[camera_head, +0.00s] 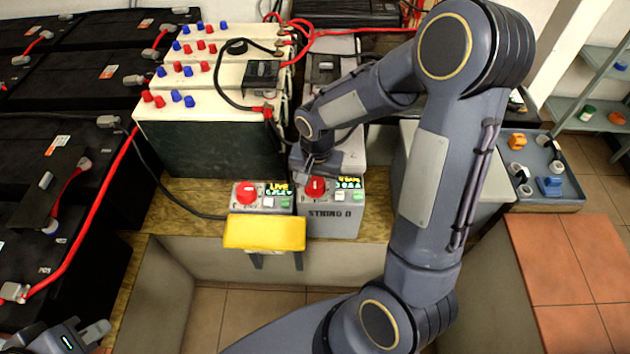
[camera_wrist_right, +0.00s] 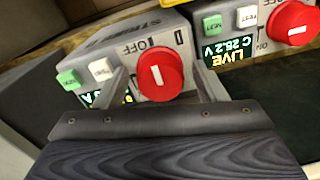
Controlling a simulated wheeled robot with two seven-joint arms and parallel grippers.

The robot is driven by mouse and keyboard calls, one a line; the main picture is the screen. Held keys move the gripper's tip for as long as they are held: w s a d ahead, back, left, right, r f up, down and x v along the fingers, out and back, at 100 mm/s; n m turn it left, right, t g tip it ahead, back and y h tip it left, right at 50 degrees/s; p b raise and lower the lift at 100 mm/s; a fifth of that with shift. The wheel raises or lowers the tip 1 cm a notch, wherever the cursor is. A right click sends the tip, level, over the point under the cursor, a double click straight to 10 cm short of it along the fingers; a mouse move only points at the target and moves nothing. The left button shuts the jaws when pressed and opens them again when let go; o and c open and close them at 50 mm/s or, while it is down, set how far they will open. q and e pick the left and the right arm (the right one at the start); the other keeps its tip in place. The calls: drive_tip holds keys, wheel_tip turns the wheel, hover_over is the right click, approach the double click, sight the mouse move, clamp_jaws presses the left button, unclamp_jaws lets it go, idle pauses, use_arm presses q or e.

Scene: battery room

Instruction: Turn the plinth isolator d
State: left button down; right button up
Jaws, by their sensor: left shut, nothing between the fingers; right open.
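Isolator D is a grey box (camera_head: 332,222) marked STRING D, with a red round knob (camera_head: 315,187) and a small display (camera_head: 349,183). In the right wrist view its knob (camera_wrist_right: 160,75) has a white bar that stands nearly upright, and OFF is printed by it. My right gripper (camera_wrist_right: 166,82) is open, one finger on each side of this knob. I cannot tell whether the fingers touch it. The left finger hides part of the display. My left gripper (camera_head: 88,334) is shut and empty at the bottom left, far from the isolator.
Isolator C, with its red knob (camera_head: 247,192) and LIVE display (camera_wrist_right: 236,48), stands close to the left of D. A yellow cover (camera_head: 265,232) hangs in front of it. White batteries (camera_head: 205,110) with cables stand behind. A blue-grey tray (camera_head: 548,200) is at right.

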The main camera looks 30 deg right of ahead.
drive_tip(key=c, duration=1)
drive_tip(key=shift+o, duration=0.2)
drive_tip(key=shift+n, duration=0.4)
drive_tip(key=n, duration=0.3)
drive_tip(key=shift+n+p, duration=0.3)
drive_tip(key=shift+n, duration=0.1)
drive_tip(key=n, duration=0.4)
drive_tip(key=shift+r+p, duration=0.1)
drive_tip(key=shift+p, duration=0.25)
drive_tip(key=n+p, duration=0.1)
drive_tip(key=n, duration=0.4)
drive_tip(key=shift+d, duration=0.1)
drive_tip(key=n+p, duration=0.1)
drive_tip(key=n, duration=0.3)
drive_tip(key=shift+w, duration=0.1)
drive_tip(key=shift+n, duration=0.3)
